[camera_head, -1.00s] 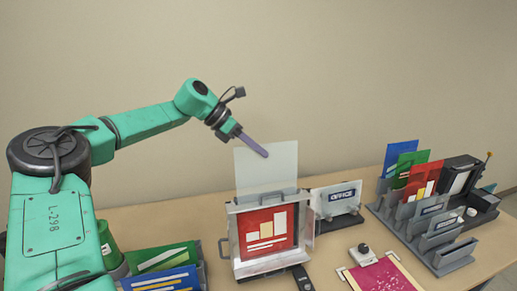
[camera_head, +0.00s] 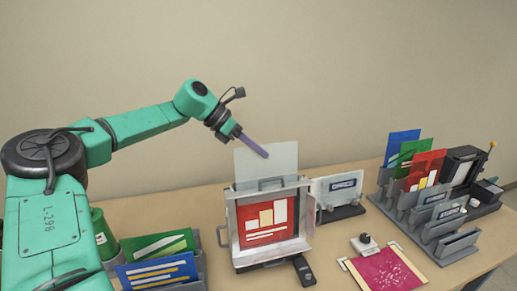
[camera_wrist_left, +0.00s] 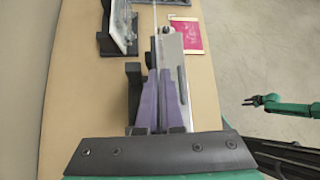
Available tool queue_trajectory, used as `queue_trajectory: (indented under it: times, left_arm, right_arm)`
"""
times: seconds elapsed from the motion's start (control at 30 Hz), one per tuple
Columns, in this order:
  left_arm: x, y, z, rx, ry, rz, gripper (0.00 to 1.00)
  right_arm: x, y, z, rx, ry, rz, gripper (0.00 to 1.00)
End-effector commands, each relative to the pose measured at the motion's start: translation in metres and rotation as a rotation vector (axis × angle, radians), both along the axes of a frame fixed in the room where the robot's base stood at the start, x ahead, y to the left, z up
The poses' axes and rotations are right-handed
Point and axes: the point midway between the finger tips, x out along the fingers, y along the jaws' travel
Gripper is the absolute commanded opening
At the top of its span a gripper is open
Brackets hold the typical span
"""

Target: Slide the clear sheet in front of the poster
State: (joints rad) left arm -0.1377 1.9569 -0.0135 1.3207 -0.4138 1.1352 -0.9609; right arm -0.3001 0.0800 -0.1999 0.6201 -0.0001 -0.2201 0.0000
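The clear sheet (camera_head: 262,168) is a pale, see-through upright panel above the top edge of the grey holder (camera_head: 233,235). The red poster (camera_head: 265,222), with cream and white blocks, stands upright in that holder. My left gripper (camera_head: 262,153) reaches in from the left, its purple fingers closed on the sheet's upper edge. In the left wrist view, the fingers (camera_wrist_left: 162,100) are close together over the holder. The sheet's lower edge is hidden behind the holder's top, so I cannot tell its depth. My right gripper (camera_wrist_left: 256,100) shows small at the right there, away from the table.
A sign stand (camera_head: 340,190) is close beside the holder. A rack with coloured sheets (camera_head: 440,220) is at right, and a magenta sheet on a board (camera_head: 388,270) is at front right. Green and blue cards (camera_head: 160,260) and a green cylinder (camera_head: 103,235) are at left.

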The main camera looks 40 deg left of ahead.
Motion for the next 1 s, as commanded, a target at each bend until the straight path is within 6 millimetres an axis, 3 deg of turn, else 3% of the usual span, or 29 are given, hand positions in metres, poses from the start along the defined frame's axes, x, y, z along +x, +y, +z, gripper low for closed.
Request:
queue_trajectory:
  times: [0.8, 1.0]
  left_arm:
    - [-0.006, -0.008, -0.059, -0.001, -0.001, -0.001, 0.0]
    - [-0.006, -0.009, -0.063, 0.0, -0.001, -0.001, 0.0]
  right_arm:
    - [0.0, 0.0, -0.053, 0.0, 0.0, 0.0, 0.39]
    - [0.0, 0.0, -0.056, 0.0, 0.0, 0.0, 0.39]
